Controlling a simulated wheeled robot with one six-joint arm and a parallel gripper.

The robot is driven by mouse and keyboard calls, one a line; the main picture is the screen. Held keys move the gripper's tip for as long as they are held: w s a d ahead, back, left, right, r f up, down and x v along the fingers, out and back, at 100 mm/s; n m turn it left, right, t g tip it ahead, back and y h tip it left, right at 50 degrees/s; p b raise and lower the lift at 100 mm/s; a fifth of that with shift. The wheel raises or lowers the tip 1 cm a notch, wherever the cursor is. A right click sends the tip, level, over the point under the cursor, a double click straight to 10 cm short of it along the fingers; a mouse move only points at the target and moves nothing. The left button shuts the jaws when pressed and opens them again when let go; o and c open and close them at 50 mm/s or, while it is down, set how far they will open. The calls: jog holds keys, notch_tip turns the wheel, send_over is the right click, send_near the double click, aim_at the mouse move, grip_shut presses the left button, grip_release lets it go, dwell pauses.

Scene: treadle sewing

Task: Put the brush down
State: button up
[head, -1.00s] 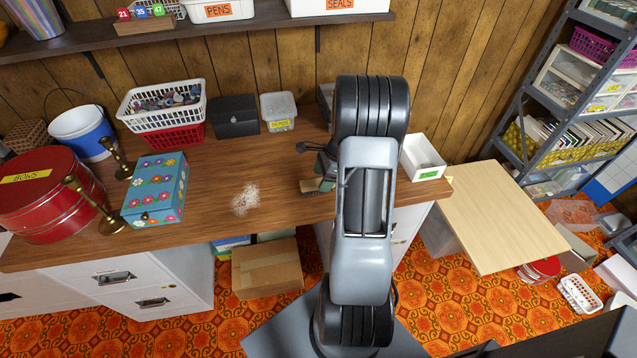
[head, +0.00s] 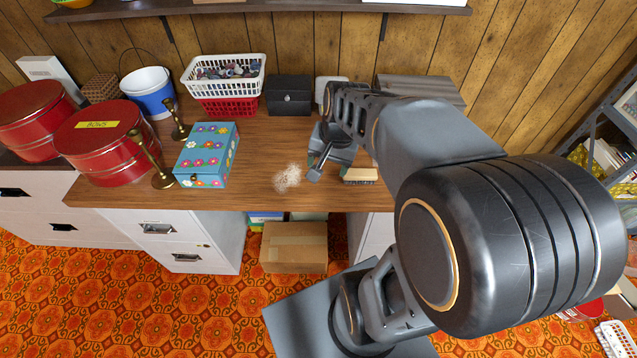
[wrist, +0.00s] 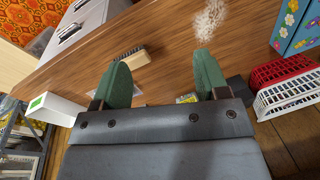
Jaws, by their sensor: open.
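The brush (head: 360,175), with a pale wooden body, lies on the brown desk (head: 255,195) near its front edge. It also shows in the wrist view (wrist: 132,57), with dark bristles, close to the tip of my left-hand finger. My gripper (head: 318,168) is open and empty above the desk, left of the brush in the head view. In the wrist view my two green fingers (wrist: 162,60) stand wide apart, with bare wood between them. A pale heap of scraps (head: 288,178) lies on the desk left of my gripper.
A flowered blue box (head: 207,155), brass candlesticks (head: 152,160) and red tins (head: 100,140) stand at the left. A white basket (head: 223,76) on a red one and a black box (head: 289,95) stand at the back. Bare desk lies between flowered box and heap.

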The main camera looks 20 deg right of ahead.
jog(key=s+a+n+t+h, duration=0.1)
jog(key=s+a+n, duration=0.4)
jog(key=n, duration=0.3)
jog(key=shift+s+a+r, duration=0.3)
jog(key=shift+a+r, duration=0.05)
jog(key=shift+a, duration=0.05)
